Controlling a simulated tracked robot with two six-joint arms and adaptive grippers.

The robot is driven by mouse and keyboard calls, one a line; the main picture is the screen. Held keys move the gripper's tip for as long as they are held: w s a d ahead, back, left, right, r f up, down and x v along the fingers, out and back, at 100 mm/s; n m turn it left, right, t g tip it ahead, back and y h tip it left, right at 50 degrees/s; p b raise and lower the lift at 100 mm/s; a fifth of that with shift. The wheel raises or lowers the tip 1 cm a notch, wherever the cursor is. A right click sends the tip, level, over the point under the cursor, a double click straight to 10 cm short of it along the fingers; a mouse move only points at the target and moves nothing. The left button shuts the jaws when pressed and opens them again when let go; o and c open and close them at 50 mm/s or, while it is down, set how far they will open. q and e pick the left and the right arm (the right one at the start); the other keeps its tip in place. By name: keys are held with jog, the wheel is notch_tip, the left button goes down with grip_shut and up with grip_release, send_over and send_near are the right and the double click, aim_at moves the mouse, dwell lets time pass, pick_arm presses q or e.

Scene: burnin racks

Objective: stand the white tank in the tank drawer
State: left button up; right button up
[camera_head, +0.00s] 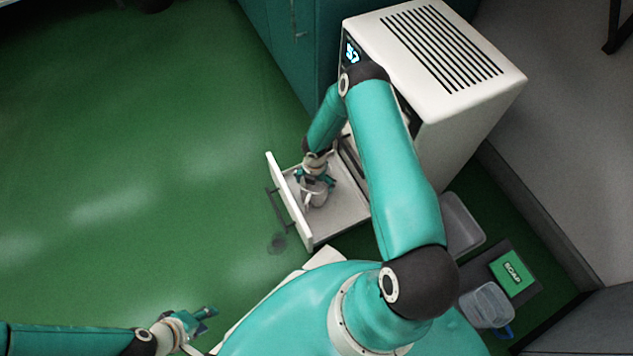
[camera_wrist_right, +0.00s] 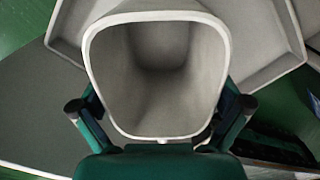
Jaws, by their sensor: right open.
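The white tank (camera_head: 315,193) is inside the outline of the open tank drawer (camera_head: 346,211), and looks upright. In the right wrist view the tank (camera_wrist_right: 158,128) shows its wide open mouth and empty inside. I cannot tell whether its base rests on the drawer floor. My right gripper (camera_head: 317,178) is at the tank; in the wrist view its open fingers (camera_wrist_right: 160,108) are on either side of it. Light drawer walls (camera_wrist_right: 292,35) show behind it. My left gripper (camera_head: 205,314) is empty, far from the drawer at the lower left; its opening is unclear.
The white cabinet (camera_head: 470,125) with a slotted top stands behind the drawer. To its right are a grey tray (camera_head: 462,225), a clear container (camera_head: 487,307) with a blue handle and a green box (camera_head: 513,273). The green floor at left is clear.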

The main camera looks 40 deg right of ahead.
notch_tip(320, 180, up, 12)
jog(key=p, duration=0.5)
jog(key=s+a+r+m+y, duration=0.1)
jog(key=s+a+m+y, duration=0.1)
jog(key=a+m, duration=0.45)
jog(key=s+a+r+m+y, duration=0.2)
jog(key=s+a+m, duration=0.15)
jog(key=a, duration=0.55)
jog(key=s+a+r+m, duration=0.3)
jog(key=s+a+m, duration=0.4)
jog(key=m, duration=0.8)
jog(key=shift+s+a+r+m+t, duration=0.25)
jog(key=shift+a+m+t, duration=0.05)
jog(key=shift+a, duration=0.15)
jog(key=shift+r, duration=0.1)
